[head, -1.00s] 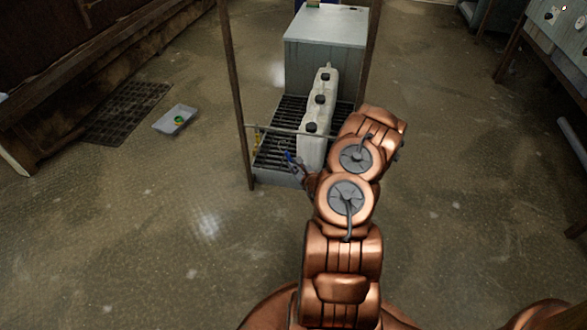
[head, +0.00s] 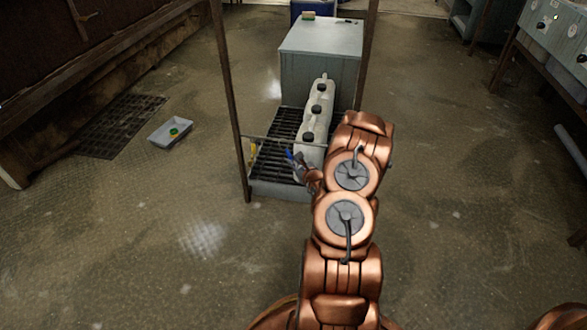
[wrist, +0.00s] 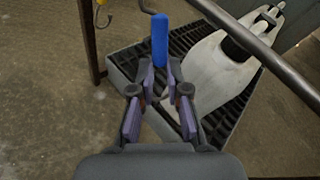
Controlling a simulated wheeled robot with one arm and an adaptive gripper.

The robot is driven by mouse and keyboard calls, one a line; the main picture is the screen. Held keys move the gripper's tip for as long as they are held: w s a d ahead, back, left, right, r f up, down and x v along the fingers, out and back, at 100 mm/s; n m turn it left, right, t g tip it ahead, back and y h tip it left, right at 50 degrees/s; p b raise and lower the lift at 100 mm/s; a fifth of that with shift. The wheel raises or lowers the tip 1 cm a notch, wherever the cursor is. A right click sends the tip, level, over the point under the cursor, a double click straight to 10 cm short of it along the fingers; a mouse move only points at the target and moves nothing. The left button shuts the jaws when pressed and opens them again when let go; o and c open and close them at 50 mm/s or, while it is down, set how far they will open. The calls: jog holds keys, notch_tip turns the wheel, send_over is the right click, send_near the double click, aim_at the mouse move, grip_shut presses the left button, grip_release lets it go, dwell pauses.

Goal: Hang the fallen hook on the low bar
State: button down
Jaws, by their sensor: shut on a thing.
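The blue hook (wrist: 160,42) is held in my gripper (wrist: 160,84), whose fingers are closed on its lower end in the wrist view. In the head view the blue hook (head: 290,155) is small, beside the white jug and close to the low bar (head: 268,138). In the wrist view the low bar (wrist: 262,52) runs diagonally at upper right, apart from the blue hook in the picture. My gripper (head: 303,168) is partly hidden by my arm in the head view.
A yellow hook (wrist: 104,14) hangs at upper left in the wrist view. A grey tray (head: 160,138) lies on the floor at left.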

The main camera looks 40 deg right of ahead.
jog(key=shift+w+d+f, duration=0.4)
jog(key=shift+d+f, duration=0.15)
jog(key=shift+f, duration=0.1)
jog(key=shift+f, duration=0.15)
jog(key=c, duration=1.5)
grip_release()
jog(key=shift+f, duration=0.1)
jog(key=o, duration=0.4)
jog(key=shift+r, duration=0.2)
jog(key=shift+v, duration=6.05)
